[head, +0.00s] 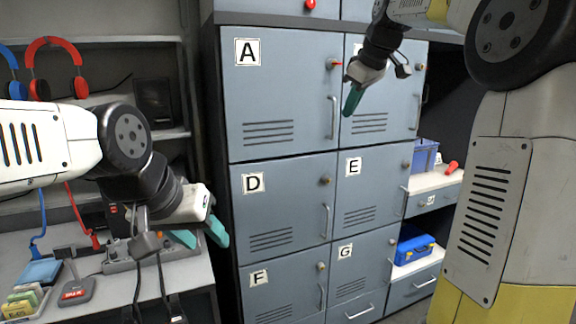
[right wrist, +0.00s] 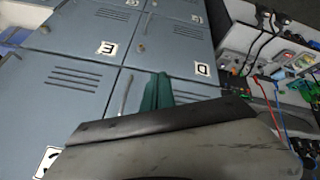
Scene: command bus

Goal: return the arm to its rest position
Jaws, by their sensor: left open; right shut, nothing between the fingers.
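My right arm comes in from the upper right in the head view, and its gripper (head: 352,98) is raised in front of the upper lockers. Its green fingers are together with nothing between them. In the right wrist view the shut fingers (right wrist: 157,92) point towards the locker doors. My left gripper (head: 205,238) is at the lower left in the head view, over the grey desk. Its green fingers are apart and empty.
Blue-grey lockers fill the middle, including door A (head: 275,95), door D (head: 283,205) and door E (head: 370,190). A grey desk (head: 195,275) with a desk microphone (head: 75,290) lies at the left. A blue case (head: 415,249) sits on a right-hand shelf.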

